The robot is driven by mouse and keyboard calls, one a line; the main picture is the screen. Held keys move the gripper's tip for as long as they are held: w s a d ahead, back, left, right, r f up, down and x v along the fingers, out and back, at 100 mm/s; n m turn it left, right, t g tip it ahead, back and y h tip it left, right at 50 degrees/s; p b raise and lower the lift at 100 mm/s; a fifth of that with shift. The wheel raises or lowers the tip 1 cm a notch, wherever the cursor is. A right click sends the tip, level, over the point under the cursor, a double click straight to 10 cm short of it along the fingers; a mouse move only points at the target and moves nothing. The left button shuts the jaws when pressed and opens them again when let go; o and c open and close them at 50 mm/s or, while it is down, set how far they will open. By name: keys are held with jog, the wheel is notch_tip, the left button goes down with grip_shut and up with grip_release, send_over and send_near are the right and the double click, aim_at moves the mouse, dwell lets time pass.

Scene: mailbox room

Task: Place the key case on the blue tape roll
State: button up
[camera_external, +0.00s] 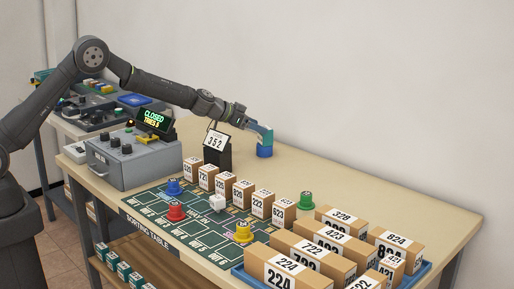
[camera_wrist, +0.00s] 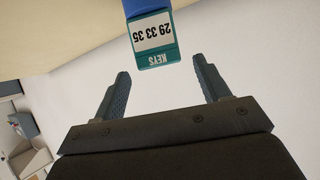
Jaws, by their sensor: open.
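The key case (camera_wrist: 156,42) is a teal block with a white label reading KEYS 29 33 35, upside down in the wrist view. In the external view the teal key case (camera_external: 267,134) appears above the blue tape roll (camera_external: 265,152), at the back of the table. The blue roll also shows at the top edge of the wrist view (camera_wrist: 146,7), against the case's far end; the case seems to rest on it. My gripper (camera_wrist: 163,66) is open, its fingers apart with nothing between them. The case is just past the fingertips.
A sign reading 352 (camera_external: 215,141) on a black stand is left of the roll. Small numbered boxes (camera_external: 238,192), a green button-like piece (camera_external: 306,200) and larger cartons (camera_external: 330,248) in a blue tray stand nearer the front. The table right of the roll is clear.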

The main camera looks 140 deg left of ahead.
aim_at(267, 127)
jog(key=v, duration=0.6)
dwell(0.8)
jog(key=shift+x, duration=5.55)
jog(key=shift+w+a+f, duration=0.1)
jog(key=shift+a+f, duration=0.05)
jog(key=r, duration=0.4)
jog(key=shift+a+r, duration=0.1)
jog(key=shift+a, duration=0.1)
jog(key=w+d+r, duration=0.6)
jog(key=w+d, duration=0.1)
jog(key=d, duration=0.2)
jog(key=shift+w+r, duration=0.3)
jog(key=shift+w, duration=0.1)
